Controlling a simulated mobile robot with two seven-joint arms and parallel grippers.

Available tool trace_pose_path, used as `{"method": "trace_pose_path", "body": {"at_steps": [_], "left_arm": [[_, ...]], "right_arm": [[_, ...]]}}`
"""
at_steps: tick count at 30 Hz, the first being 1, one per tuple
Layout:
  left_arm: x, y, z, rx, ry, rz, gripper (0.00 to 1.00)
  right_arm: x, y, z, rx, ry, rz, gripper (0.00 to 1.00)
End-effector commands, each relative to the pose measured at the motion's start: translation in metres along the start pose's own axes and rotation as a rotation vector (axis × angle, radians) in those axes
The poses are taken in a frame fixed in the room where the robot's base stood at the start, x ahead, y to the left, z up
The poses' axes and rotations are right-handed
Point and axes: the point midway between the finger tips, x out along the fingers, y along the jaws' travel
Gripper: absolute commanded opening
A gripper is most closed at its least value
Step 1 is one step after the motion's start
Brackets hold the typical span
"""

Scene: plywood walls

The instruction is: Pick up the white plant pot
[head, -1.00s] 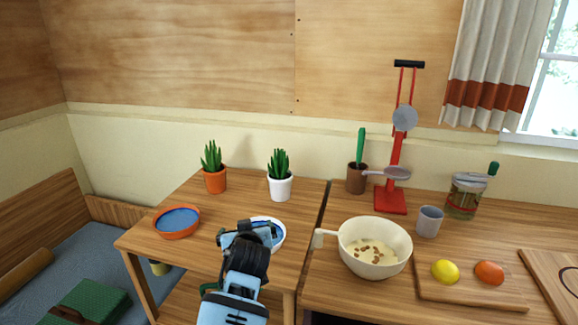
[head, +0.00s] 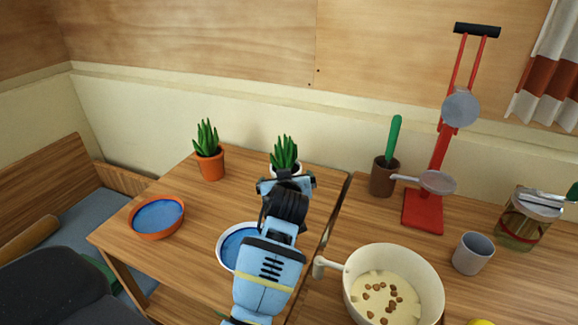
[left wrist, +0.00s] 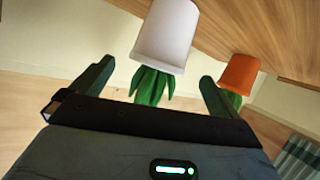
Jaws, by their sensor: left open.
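The white plant pot (head: 275,170) holds a spiky green plant and stands upright at the back of the left table, mostly hidden behind my left gripper (head: 287,184) in the head view. In the left wrist view, which is upside down, the white pot (left wrist: 168,32) is whole and its leaves hang between the two fingers. My left gripper (left wrist: 156,74) is open there, with a finger on each side of the plant and nothing held. My right gripper is not in view.
An orange pot (head: 210,166) with a similar plant stands to the left. An orange-rimmed blue bowl (head: 157,217) and a white-rimmed blue bowl (head: 233,246) are nearer. A cream pan (head: 393,290), brown pot (head: 382,178) and red stand (head: 424,212) are right of the table gap.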

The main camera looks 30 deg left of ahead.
Motion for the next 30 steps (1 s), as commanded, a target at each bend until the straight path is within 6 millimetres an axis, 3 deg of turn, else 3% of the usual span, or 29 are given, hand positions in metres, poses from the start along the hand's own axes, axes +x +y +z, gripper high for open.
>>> {"method": "trace_pose_path", "body": {"at_steps": [9,17,30], "left_arm": [[0.025,0.000,0.000,0.001,-0.001,-0.001,1.00],[0.033,0.000,-0.001,0.001,0.000,0.000,1.00],[0.077,0.001,-0.001,0.001,-0.001,0.000,1.00]], "right_arm": [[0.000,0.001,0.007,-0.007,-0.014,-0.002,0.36],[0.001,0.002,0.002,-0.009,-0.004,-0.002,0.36],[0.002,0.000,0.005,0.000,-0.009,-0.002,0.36]]}}
